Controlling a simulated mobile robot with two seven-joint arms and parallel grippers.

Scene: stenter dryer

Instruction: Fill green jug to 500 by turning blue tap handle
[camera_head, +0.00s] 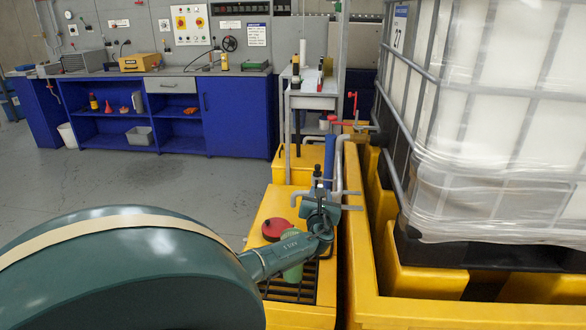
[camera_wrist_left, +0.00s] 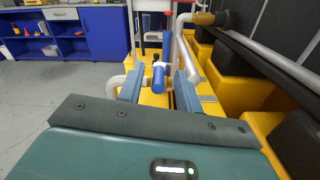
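The green jug (camera_head: 292,272) stands on the dark grate of a yellow stand, largely hidden behind my left arm; its level marks cannot be read. In the left wrist view, the blue tap handle (camera_wrist_left: 157,80) shows between the two fingers of my left gripper (camera_wrist_left: 160,73). The fingers are apart, with gaps on both sides of the handle; it is not clear whether they touch it. In the head view my left gripper (camera_head: 320,205) is beside the grey pipes, above and right of the jug. My right gripper is not in view.
A red round item (camera_head: 275,228) lies on the yellow stand (camera_head: 268,205) left of my gripper. A yellow bund (camera_head: 352,255) with a large caged white tank (camera_head: 495,110) is on the right. A blue workbench (camera_head: 235,115) stands at the back; the grey floor between is clear.

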